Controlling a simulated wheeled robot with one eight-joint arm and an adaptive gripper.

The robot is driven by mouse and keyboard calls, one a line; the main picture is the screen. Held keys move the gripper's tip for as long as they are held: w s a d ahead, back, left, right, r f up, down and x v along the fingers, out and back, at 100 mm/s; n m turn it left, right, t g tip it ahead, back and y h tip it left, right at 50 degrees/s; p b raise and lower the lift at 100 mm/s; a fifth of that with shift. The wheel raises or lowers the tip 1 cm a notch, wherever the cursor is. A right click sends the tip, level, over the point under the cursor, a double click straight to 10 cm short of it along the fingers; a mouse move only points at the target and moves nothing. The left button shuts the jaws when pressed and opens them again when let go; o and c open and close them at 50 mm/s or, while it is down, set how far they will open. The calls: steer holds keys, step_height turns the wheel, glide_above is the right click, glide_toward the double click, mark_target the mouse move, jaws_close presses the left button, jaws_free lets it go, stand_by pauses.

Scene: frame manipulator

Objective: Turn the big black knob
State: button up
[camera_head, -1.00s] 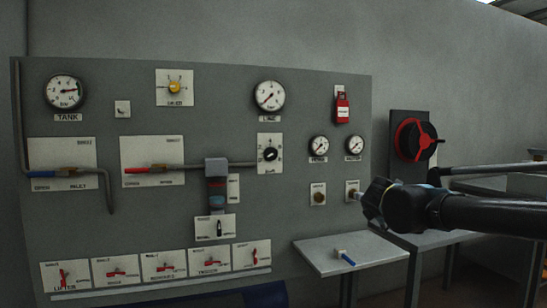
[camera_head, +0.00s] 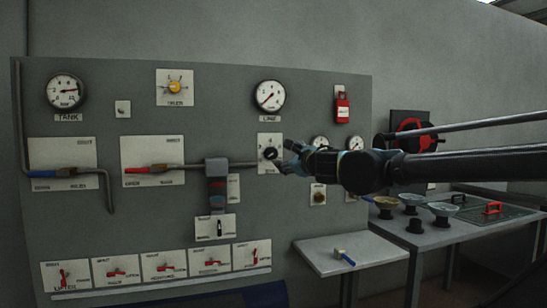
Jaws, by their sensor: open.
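A round black knob (camera_head: 270,154) sits on a white plate (camera_head: 269,140) on the grey panel, below the LINE gauge. My gripper (camera_head: 281,156) reaches in from the right with its fingers at the right side of this knob. The fingers are open and show nothing between them. I cannot tell whether they touch the knob. A larger red and black wheel (camera_head: 411,129) is on a dark plate at the right, partly hidden by my arm.
The grey panel (camera_head: 100,230) also carries gauges, pipes with valve handles and a lower row of red switches. A small table (camera_head: 325,265) with a blue-handled part stands below. A worktable with several bowl-like items (camera_head: 410,200) is at the right.

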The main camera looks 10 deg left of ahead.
mark_target(272, 153)
steer(key=shift+x, duration=7.95)
steer(key=shift+f, duration=0.1)
steer(key=c, duration=1.1)
